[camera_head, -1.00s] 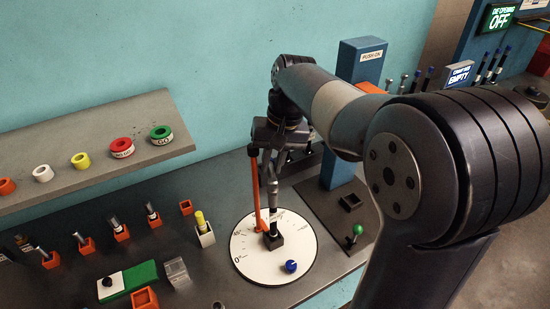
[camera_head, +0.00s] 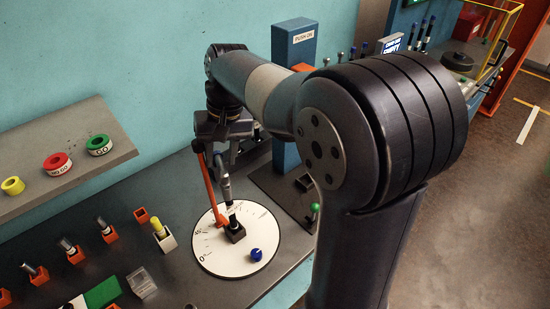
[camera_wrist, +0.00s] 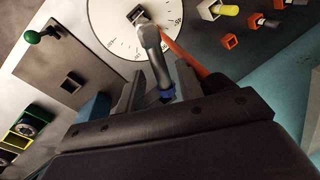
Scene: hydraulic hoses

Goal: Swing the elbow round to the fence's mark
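The elbow (camera_head: 226,188), a grey metal fitting, stands in a dark block (camera_head: 235,233) at the middle of a white round dial (camera_head: 212,255) with a printed scale and a "0". An orange fence arm (camera_head: 209,185) rises beside it on the left; it also shows in the wrist view (camera_wrist: 185,52). My gripper (camera_head: 222,148) is over the dial at the elbow's upper end. In the wrist view, the elbow (camera_wrist: 153,50), with a blue band, lies between my gripper's fingers (camera_wrist: 158,92), which look apart with a gap beside it. The mark at the fence is too small to read.
A blue knob (camera_head: 256,254) sits on the dial's front right. A blue "PUSH ON" post (camera_head: 293,45) and a green-knobbed lever (camera_head: 315,208) stand to the right. Orange holders (camera_head: 75,256) with fittings are left, below a grey shelf (camera_head: 95,165) of coloured rings.

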